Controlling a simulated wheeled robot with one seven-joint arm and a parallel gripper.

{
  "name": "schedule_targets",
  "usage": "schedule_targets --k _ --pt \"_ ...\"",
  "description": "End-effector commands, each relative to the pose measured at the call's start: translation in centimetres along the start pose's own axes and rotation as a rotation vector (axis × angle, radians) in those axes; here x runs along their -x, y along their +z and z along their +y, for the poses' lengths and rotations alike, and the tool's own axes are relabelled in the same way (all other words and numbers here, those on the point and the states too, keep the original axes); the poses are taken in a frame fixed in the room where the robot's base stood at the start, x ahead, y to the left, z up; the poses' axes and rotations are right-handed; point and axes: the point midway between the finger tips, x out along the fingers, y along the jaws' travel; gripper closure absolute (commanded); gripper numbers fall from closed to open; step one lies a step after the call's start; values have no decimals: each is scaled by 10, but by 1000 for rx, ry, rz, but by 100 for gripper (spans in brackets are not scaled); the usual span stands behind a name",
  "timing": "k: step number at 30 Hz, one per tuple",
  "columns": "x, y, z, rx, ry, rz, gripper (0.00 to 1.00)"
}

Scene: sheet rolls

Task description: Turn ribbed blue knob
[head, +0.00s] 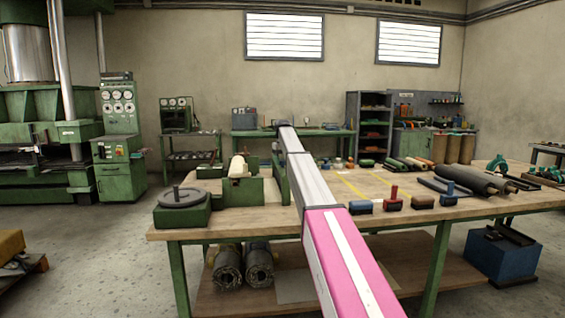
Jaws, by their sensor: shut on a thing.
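My arm reaches from the lower right up over the workbench (235,233), with a pink link and then a grey link. I cannot pick out a ribbed blue knob for certain. A blue block (360,207) lies near the bench's front edge, just right of my arm. A small blue upright piece (450,188) stands on another block farther right. Ribs cannot be seen on either.
A green machine with a pale roller (239,167) and a round grey plate (182,196) stand at the bench's left. Dark rollers (470,179) lie at the right. Two rolls (259,266) rest on the lower shelf.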

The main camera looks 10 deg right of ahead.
Motion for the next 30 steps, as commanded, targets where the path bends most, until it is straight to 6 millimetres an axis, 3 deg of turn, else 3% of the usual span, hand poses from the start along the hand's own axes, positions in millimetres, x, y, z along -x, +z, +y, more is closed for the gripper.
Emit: schedule_targets --k 30 --pt "1 -1 0 964 2 2 67"
